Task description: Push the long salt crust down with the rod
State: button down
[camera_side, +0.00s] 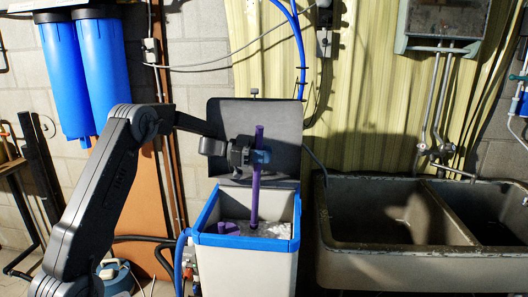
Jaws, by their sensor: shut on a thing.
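My gripper (262,156) is shut on the purple rod (256,190) near its upper part and holds it upright over the softener tank. The tank (251,265) is a pale box with a blue rim, open at the top. The rod's lower end reaches inside it, to the whitish salt (272,229). Whether the tip touches or enters the salt I cannot tell. The long crust cannot be told apart from the other salt at this size. A purple piece (229,228) lies at the left inside the tank.
The dark lid (232,112) stands raised behind the tank and my gripper. A double stone sink (385,260) stands close on the right. Blue hoses (180,262) run down the tank's left side. Two blue filter housings (84,75) hang on the wall at upper left.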

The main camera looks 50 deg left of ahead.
jog(key=shift+f, duration=0.1)
jog(key=shift+f, duration=1.15)
